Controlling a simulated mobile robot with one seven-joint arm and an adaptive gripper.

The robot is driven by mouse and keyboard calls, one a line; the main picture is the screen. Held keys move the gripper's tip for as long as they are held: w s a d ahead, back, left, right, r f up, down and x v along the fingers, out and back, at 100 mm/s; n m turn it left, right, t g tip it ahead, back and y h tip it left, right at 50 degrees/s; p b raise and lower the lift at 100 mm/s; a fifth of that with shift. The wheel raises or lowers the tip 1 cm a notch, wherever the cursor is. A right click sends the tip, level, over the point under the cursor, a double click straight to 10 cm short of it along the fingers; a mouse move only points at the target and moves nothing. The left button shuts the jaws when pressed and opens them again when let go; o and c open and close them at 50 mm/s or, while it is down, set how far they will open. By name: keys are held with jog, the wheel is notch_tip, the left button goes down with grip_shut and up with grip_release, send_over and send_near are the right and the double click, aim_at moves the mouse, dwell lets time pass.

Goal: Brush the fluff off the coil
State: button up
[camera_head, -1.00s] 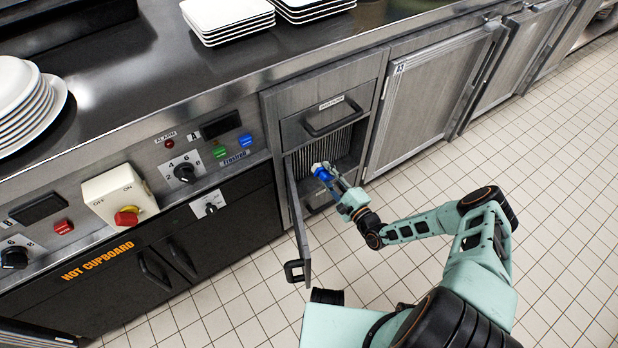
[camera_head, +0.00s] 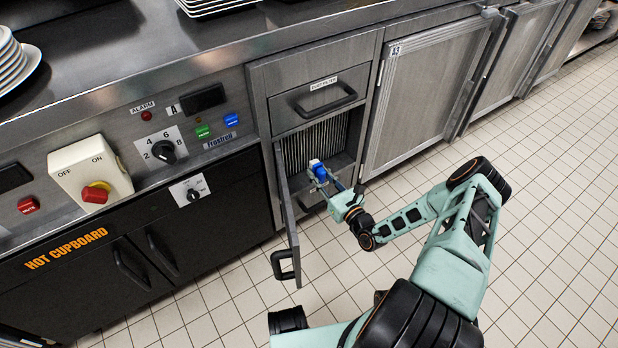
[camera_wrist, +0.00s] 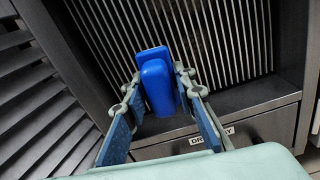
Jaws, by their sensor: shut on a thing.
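The coil (camera_head: 310,143) is a bank of thin upright metal fins inside an open compartment below the counter. Its fins (camera_wrist: 247,40) fill the top of the wrist view. My gripper (camera_head: 325,182) is shut on a blue brush (camera_head: 318,171), at the compartment's opening. In the wrist view my gripper (camera_wrist: 160,100) has its two fingers on either side of the brush's blue body (camera_wrist: 157,85). The brush's far end overlaps the fins in the picture; I cannot tell whether it touches them. Its bristles are hidden there.
The compartment door (camera_head: 288,215) stands open at the left; its slatted face (camera_wrist: 35,100) shows in the wrist view. A labelled drip tray (camera_wrist: 255,128) lies below the coil. A drawer (camera_head: 322,98) is above. Tiled floor (camera_head: 540,190) is clear at the right.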

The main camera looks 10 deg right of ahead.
jog(key=b, duration=0.2)
send_near(299, 150)
jog(key=shift+x, duration=1.7)
jog(key=shift+b+x, duration=0.55)
jog(key=shift+x, duration=0.8)
